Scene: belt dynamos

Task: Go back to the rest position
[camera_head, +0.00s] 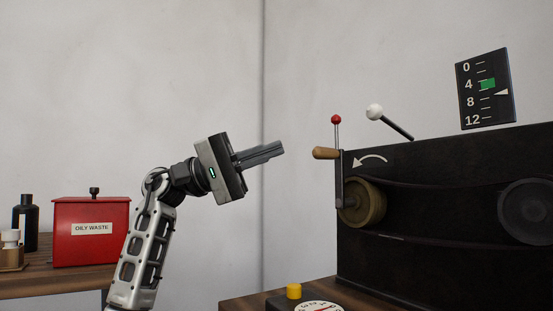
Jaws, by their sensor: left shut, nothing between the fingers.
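My left gripper (280,151) is raised in front of the bare wall, its fingers together and empty, pointing right and slightly up. It is left of the black dynamo machine (440,190) and apart from it. The machine has a crank with a wooden handle (326,153) at its left end, by a brass-coloured wheel (362,203). A red-knobbed lever (336,120) and a white-knobbed lever (376,112) stick up behind its top. My right gripper is not in the picture.
A gauge (485,89) shows its white pointer between 4 and 8, below a green band. A yellow button (294,291) and a dial (320,306) sit at the front. A red oily waste bin (92,232) and dark bottle (26,222) stand on the left table.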

